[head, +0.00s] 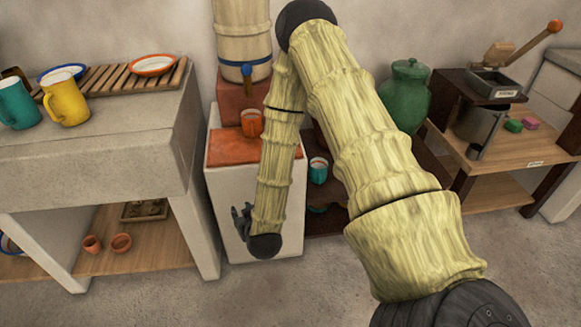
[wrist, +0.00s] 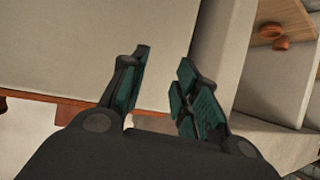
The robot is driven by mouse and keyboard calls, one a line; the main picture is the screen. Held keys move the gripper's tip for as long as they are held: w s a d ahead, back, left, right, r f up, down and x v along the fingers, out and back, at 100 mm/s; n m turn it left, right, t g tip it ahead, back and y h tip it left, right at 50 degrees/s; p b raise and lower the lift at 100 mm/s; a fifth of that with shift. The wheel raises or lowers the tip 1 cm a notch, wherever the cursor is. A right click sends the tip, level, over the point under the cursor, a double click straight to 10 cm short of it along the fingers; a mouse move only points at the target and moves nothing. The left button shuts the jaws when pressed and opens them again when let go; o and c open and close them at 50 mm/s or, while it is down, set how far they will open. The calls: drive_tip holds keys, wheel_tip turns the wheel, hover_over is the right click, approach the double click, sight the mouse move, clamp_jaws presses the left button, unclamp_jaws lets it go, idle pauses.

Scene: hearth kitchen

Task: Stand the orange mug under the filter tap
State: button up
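The orange mug (head: 252,123) stands upright on the orange top (head: 230,147) of a white stand. Whether the mug is exactly in line with the spout I cannot tell. My gripper (head: 240,218) hangs low in front of the white stand, apart from the mug and below its level. In the wrist view my gripper (wrist: 158,85) is open, with nothing between its fingers. The mug is not visible there.
A counter at left holds a yellow mug (head: 65,102), a teal mug (head: 17,104) and a slatted rack (head: 125,78) with an orange-rimmed plate (head: 152,65). A teal cup (head: 318,170) and green jar (head: 405,96) are right of the stand. Small clay pots (head: 121,243) sit below the counter.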

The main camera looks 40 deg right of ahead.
drive_tip(key=s+a+f+n+g+y, duration=0.1)
drive_tip(key=s+a+f+g, duration=0.2)
drive_tip(key=s+f, duration=0.3)
drive_tip(key=s+a+f+n+g+y, duration=0.1)
drive_tip(key=s+a+f+g+y, duration=0.1)
drive_tip(key=s+a+f, duration=0.45)
drive_tip(key=s+f+g, duration=0.1)
drive_tip(key=s+g, duration=0.2)
drive_tip(key=s, duration=0.7)
drive_tip(key=s+d+f+g, duration=0.1)
drive_tip(key=s+f+g, duration=0.1)
drive_tip(key=s, duration=0.9)
drive_tip(key=shift+s+n+g, duration=0.25)
drive_tip(key=shift+n+g, duration=0.05)
drive_tip(key=shift+g, duration=0.6)
drive_tip(key=shift+f, duration=0.1)
